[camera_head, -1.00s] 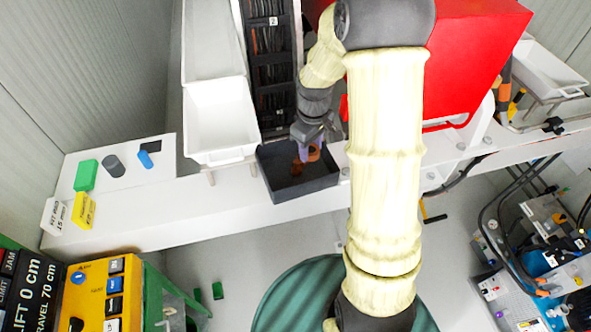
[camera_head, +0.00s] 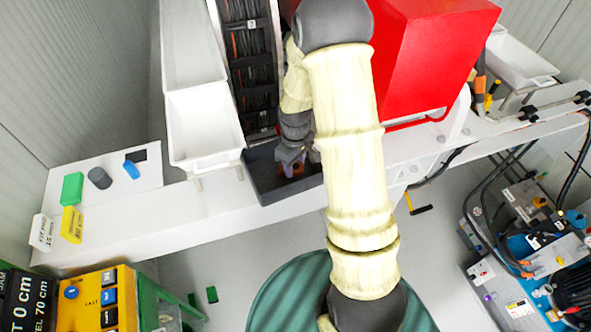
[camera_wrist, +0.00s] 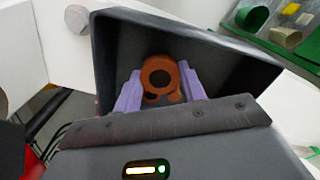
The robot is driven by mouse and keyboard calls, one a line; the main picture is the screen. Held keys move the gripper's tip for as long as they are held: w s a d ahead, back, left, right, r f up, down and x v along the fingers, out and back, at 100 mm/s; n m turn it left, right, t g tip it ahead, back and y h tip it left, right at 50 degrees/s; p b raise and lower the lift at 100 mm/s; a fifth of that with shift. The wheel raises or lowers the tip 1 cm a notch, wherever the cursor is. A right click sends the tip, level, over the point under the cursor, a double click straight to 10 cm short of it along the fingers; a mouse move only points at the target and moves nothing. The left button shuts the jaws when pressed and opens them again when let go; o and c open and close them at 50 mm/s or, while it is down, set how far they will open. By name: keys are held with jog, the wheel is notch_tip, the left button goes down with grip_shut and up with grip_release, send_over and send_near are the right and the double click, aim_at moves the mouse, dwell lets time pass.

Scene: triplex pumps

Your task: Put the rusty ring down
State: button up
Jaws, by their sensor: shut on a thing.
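The rusty ring (camera_wrist: 160,61) is orange-brown with a round hole. In the wrist view it sits between the two purple fingers of my gripper (camera_wrist: 160,88), which is shut on it. More rusty parts (camera_wrist: 175,97) show just below the ring, partly covered, so I cannot tell their shape. In the head view my gripper (camera_head: 291,166) is over and partly inside a dark grey tray (camera_head: 290,193). Whether the ring touches the tray floor is hidden. The tray walls also show around the ring in the wrist view (camera_wrist: 240,66).
A white bin (camera_head: 203,135) stands left of the tray, beside a black cable rack (camera_head: 252,65). A big red box (camera_head: 430,60) is to the right. Green, grey, blue and yellow (camera_head: 72,224) pieces lie at the bench's left end. Bare bench lies left of the tray.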

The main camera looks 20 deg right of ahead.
aim_at(295, 166)
jog(key=shift+f+p, duration=0.45)
jog(key=shift+f, duration=1.25)
jog(key=shift+w, duration=0.1)
jog(key=shift+f, duration=0.15)
jog(key=o, duration=1)
notch_tip(295, 166, up, 12)
jog(key=b, duration=0.3)
jog(key=shift+r+b, duration=0.2)
jog(key=shift+b, duration=0.2)
